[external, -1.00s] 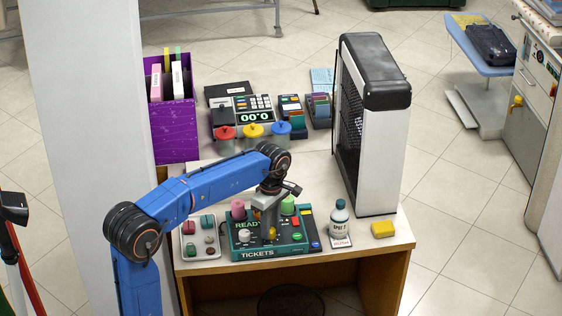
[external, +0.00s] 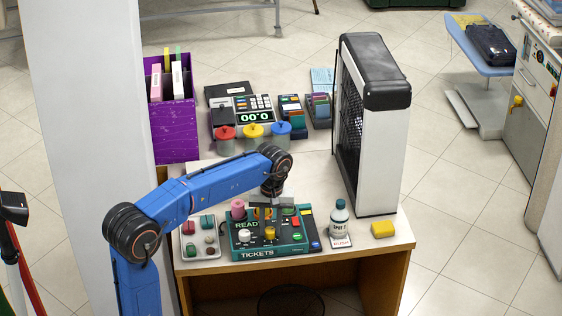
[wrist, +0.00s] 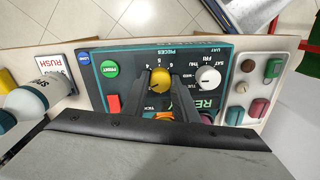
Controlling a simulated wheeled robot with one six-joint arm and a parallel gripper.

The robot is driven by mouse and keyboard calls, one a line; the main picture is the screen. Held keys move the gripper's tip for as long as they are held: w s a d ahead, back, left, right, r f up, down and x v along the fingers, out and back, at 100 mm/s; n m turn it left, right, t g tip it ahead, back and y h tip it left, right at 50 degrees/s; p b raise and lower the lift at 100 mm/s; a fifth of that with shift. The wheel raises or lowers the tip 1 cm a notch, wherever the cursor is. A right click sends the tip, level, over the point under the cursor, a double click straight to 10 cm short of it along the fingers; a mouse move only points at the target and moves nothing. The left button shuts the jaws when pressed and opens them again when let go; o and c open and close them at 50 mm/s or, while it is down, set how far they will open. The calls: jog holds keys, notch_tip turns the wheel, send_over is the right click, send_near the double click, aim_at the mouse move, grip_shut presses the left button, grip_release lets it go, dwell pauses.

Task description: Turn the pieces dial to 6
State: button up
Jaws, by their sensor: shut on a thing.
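The yellow pieces dial (wrist: 160,77) sits on the dark green ticket panel (wrist: 126,50), beside small printed numbers. In the wrist view my gripper (wrist: 161,86) has one finger on each side of this dial and is shut on it. The numbers 4, 5 and 6 show around the dial; its exact setting is too small to tell. In the external view the yellow dial (external: 270,233) shows at the front of the panel, below my gripper (external: 269,224).
A white day dial (wrist: 208,78) stands close to the yellow one. A green button (wrist: 110,69) and a red button (wrist: 113,104) are on its other side. A bottle (external: 339,218), a yellow sponge (external: 383,229) and a tray of spools (external: 201,254) flank the panel.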

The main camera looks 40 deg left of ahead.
jog(key=m, duration=0.4)
jog(key=shift+m, duration=0.3)
jog(key=m, duration=0.3)
jog(key=shift+m, duration=0.3)
jog(key=m, duration=1.1)
jog(key=shift+t, duration=0.3)
jog(key=m, duration=0.3)
jog(key=shift+a+m, duration=0.1)
jog(key=shift+m, duration=0.2)
jog(key=m, duration=0.4)
jog(key=shift+m+h, duration=0.3)
jog(key=shift+m, duration=1.5)
